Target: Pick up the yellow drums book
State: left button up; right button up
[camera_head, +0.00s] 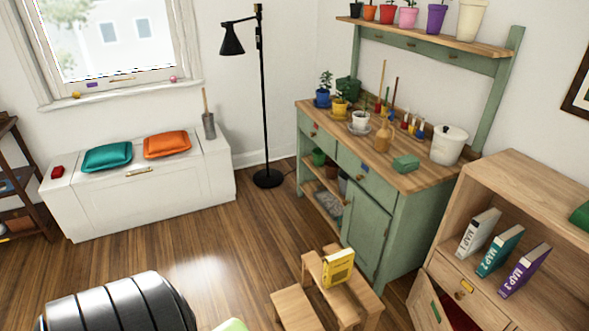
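A yellow book (338,268) stands tilted on the top of a small wooden step stool (312,270), right of the bottom middle. It has dark print on its cover, too small to read. Nothing is seen touching the book except the stool.
A wooden bookcase (540,180) at right holds a white book (478,233), a teal book (500,251) and a purple book (525,270). Its low door or drawer (428,305) is open. A green potting bench (415,225) stands behind the stool. Wood floor (225,240) is clear left of it.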

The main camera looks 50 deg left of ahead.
aim_at(337, 265)
jog(key=u, duration=1.15)
jog(key=i+j+z, duration=0.1)
jog(key=z, duration=0.3)
jog(key=j+z, duration=0.35)
jog(key=i+j, duration=0.05)
